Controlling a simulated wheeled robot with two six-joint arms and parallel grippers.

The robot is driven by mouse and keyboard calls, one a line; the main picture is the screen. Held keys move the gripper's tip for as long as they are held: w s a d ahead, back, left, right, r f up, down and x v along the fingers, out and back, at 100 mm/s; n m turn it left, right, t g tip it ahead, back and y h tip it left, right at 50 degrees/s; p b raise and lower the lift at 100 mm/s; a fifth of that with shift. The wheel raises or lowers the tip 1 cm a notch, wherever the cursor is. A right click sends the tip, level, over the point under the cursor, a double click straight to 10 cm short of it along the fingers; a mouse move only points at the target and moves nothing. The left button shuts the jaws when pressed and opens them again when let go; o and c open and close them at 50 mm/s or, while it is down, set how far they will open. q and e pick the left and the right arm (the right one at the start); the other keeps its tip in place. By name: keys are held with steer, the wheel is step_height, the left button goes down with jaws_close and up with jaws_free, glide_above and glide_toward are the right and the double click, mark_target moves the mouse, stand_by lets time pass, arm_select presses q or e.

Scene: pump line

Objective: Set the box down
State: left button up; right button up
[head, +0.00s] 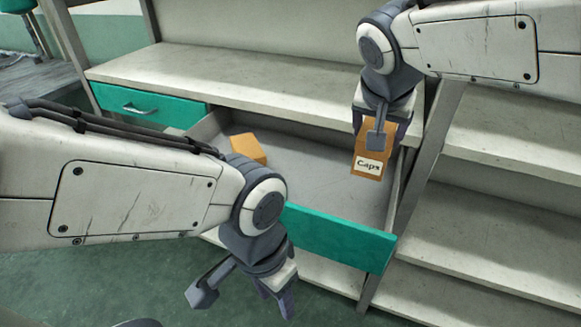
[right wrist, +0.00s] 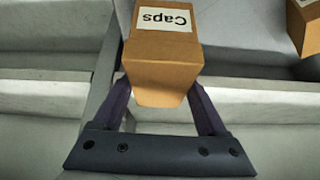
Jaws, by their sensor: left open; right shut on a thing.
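An orange-brown box with a white "Caps" label (head: 371,158) hangs upright from my right gripper (head: 381,118). That gripper is shut on it, over the right end of an open drawer (head: 325,185). In the right wrist view the box (right wrist: 163,60) sits between the two fingers of the right gripper (right wrist: 160,105), its label facing the camera. I cannot tell whether the box touches the drawer floor. My left gripper (head: 245,292) is open and empty, in front of the drawer near its green front.
A second orange box (head: 248,149) lies at the left in the drawer; a box also shows at the right wrist view's corner (right wrist: 305,25). The drawer's middle is clear. A shut green drawer (head: 150,105) is left. Shelves (head: 500,215) stand right.

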steer(key=w+a+f+b, duration=0.1)
steer(key=a+f, duration=0.2)
steer(key=a+f+b, duration=0.1)
steer(key=a+f, duration=0.3)
steer(key=w+a+f+b, duration=0.1)
steer(key=a+f, duration=0.3)
steer(key=shift+w+a, duration=0.1)
steer(key=shift+w, duration=0.2)
steer(key=shift+f+b, duration=0.15)
steer(key=shift+b, duration=0.15)
steer(key=o, duration=1.5)
